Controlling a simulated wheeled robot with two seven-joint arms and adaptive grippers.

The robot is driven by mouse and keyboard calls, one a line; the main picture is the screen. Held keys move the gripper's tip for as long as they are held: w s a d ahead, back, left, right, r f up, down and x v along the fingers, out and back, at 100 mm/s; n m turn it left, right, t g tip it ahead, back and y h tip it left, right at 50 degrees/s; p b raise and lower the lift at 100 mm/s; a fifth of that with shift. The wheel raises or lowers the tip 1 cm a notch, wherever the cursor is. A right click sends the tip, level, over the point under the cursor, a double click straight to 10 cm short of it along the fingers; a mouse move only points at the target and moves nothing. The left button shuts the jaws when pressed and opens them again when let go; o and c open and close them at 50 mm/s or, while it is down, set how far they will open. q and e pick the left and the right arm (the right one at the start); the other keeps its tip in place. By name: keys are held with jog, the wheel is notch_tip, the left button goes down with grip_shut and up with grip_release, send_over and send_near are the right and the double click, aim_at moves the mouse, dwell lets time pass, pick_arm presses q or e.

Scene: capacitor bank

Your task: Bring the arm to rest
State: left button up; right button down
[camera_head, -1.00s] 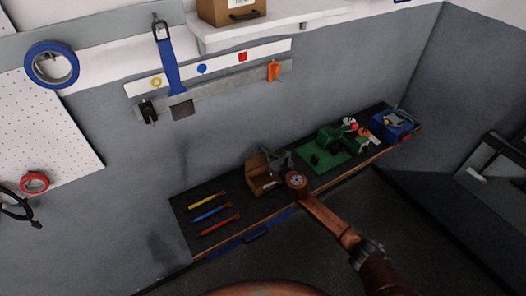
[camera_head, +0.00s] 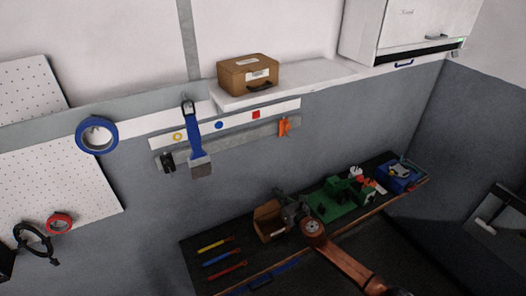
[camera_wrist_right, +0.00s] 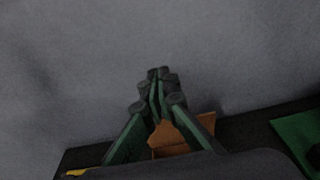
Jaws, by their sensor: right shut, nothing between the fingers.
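My right arm (camera_head: 345,262) comes in from the bottom right in the head view and reaches over the workbench. My right gripper (camera_head: 284,196) is at its far end, next to the open brown box (camera_head: 268,220) on the bench. In the right wrist view the gripper's fingers (camera_wrist_right: 158,76) are together with nothing between them, pointing at the grey wall. The brown box (camera_wrist_right: 170,140) shows behind and below the fingers there. My left gripper is not in view.
The dark workbench (camera_head: 215,272) holds yellow, blue and red tools (camera_head: 222,256), a green mat (camera_head: 335,210) with parts, and a blue bin (camera_head: 402,174). Above, a tool rail (camera_head: 225,145) carries a blue-handled scraper (camera_head: 195,140). A shelf (camera_head: 310,88) holds a cardboard box (camera_head: 248,75).

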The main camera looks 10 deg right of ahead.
jog(key=s+d+f+m+g+h, duration=0.25)
jog(key=s+d+f+m, duration=0.2)
jog(key=s+m, duration=0.4)
jog(key=s+d+f+m+g+h, duration=0.1)
jog(key=s+d+f+m+h, duration=0.2)
jog(key=s+d+m, duration=0.45)
jog(key=s+d+f+m+g+h, duration=0.1)
jog(key=s+d+f+m+h, duration=0.2)
jog(key=s+m, duration=0.75)
jog(key=s+d+f+m+g+y, duration=0.1)
jog(key=s+f+m+g, duration=0.15)
jog(key=s+m, duration=0.75)
jog(key=s+d+f+m+g+y, duration=0.1)
jog(key=s+d+f+m+g, duration=0.2)
jog(key=s, duration=1.3)
notch_tip(320, 180, down, 42)
jog(key=s+a+g+b, duration=0.1)
jog(key=a+g+b, duration=0.2)
jog(key=b, duration=1)
jog(key=s+f+b, duration=0.5)
jog(key=s+f, duration=0.5)
jog(key=f, duration=0.4)
jog(key=s+f+g+b, duration=0.1)
jog(key=s+f+b, duration=0.5)
jog(key=s+f, duration=0.4)
notch_tip(320, 180, down, 5)
jog(key=shift+s+r+n+y, duration=0.1)
jog(key=shift+s+n+y, duration=0.05)
jog(key=shift+n+y, duration=0.25)
